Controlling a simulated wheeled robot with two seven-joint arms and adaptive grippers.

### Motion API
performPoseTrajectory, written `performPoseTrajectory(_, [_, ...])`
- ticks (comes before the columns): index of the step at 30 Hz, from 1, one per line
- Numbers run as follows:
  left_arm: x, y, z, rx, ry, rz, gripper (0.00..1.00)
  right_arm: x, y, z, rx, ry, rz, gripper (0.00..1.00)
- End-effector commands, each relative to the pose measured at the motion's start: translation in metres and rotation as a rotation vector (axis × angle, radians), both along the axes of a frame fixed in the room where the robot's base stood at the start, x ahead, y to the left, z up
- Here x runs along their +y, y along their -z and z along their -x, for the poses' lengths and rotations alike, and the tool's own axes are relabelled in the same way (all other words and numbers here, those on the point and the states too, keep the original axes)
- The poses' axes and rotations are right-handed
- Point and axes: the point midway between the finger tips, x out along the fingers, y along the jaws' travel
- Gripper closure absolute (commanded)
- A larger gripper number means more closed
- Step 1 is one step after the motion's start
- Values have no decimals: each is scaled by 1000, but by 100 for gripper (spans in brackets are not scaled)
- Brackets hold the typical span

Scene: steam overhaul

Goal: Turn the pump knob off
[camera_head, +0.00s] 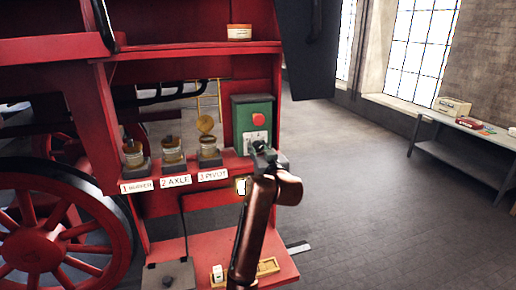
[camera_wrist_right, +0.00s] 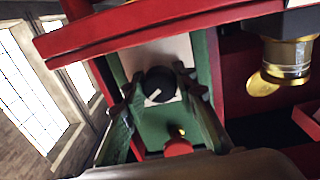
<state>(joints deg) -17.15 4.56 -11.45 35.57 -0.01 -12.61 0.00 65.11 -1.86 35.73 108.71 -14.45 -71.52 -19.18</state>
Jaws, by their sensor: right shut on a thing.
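The pump control is a green box (camera_head: 252,112) with a red button (camera_head: 258,119) and a pale dial plate (camera_head: 256,136), standing on the red shelf. My right gripper (camera_head: 263,151) is in front of the box's lower part and hides the knob in the head view. In the right wrist view the round black knob (camera_wrist_right: 159,84) with a white pointer mark sits between the two fingers of my right gripper (camera_wrist_right: 160,92), which are shut on it. The red button (camera_wrist_right: 178,147) also shows there. My left gripper is not in view.
A grey bench (camera_head: 465,143) stands at right; the floor between is clear.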

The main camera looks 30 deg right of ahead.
Motion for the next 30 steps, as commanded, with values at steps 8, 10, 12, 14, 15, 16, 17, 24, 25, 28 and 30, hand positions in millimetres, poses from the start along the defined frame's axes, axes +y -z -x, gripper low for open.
performPoseTrajectory(8, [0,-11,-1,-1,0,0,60,-2,-1,0,49,2,192,98])
performPoseTrajectory(10, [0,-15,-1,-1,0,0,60,-2,-1,0,65,2,256,98])
performPoseTrajectory(12, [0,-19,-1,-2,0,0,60,-2,-1,0,81,2,320,98])
performPoseTrajectory(14, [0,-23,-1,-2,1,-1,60,-2,-1,0,95,2,377,98])
performPoseTrajectory(15, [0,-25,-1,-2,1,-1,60,-2,-1,0,104,2,413,98])
performPoseTrajectory(16, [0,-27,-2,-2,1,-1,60,-2,-1,0,110,2,442,98])
performPoseTrajectory(17, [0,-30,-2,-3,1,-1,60,-2,-1,0,117,1,470,98])
performPoseTrajectory(24, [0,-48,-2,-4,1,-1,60,-2,-2,0,170,0,692,98])
performPoseTrajectory(25, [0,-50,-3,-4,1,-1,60,-2,-2,0,178,-1,720,98])
performPoseTrajectory(28, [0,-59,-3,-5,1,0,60,-2,-2,0,199,0,812,98])
performPoseTrajectory(30, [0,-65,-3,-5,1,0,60,-2,-2,0,216,-1,876,98])
